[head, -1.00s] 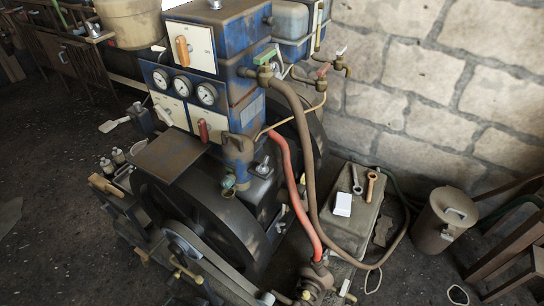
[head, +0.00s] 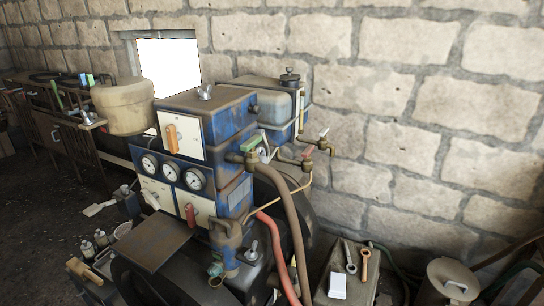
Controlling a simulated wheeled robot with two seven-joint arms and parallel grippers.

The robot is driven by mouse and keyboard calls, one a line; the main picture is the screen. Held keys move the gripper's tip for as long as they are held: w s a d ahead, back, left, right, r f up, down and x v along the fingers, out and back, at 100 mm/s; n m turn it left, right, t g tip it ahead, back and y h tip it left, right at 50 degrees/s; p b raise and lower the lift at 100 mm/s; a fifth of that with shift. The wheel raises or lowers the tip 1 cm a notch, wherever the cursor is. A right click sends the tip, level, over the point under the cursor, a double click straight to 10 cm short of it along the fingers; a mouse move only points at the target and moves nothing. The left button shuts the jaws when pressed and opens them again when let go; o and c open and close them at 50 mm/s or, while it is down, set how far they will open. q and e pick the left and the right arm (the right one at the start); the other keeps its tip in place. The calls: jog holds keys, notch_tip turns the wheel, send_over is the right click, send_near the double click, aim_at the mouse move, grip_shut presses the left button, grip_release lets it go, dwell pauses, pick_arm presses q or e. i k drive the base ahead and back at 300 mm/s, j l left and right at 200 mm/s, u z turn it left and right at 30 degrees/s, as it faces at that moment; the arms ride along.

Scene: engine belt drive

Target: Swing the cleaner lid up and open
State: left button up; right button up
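A blue box-shaped housing (head: 232,120) stands in the middle of the head view. Its flat, worn brown top (head: 185,99) looks like a lid and lies level and closed, with a grey wing nut (head: 205,92) on it. A cream front panel (head: 182,136) on the box carries an orange handle (head: 172,138). A tan rounded canister (head: 122,107) stands behind it to the left. No label shows which of these is the cleaner. Neither of my grippers is in view.
Three gauges (head: 171,171) and a red handle (head: 190,214) sit below the box. Valves (head: 250,157) and hoses (head: 283,190) crowd its right side. A brown plate (head: 150,240) juts out in front. A stone wall (head: 420,120) with a bright window (head: 168,65) stands behind.

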aim_at(121, 83)
jog(key=i+j, duration=0.1)
jog(key=j, duration=0.2)
jog(key=i+j, duration=0.15)
jog(key=j, duration=0.15)
jog(key=i+j+z, duration=0.1)
jog(key=j, duration=0.2)
jog(key=i+j, duration=0.1)
jog(key=j, duration=0.25)
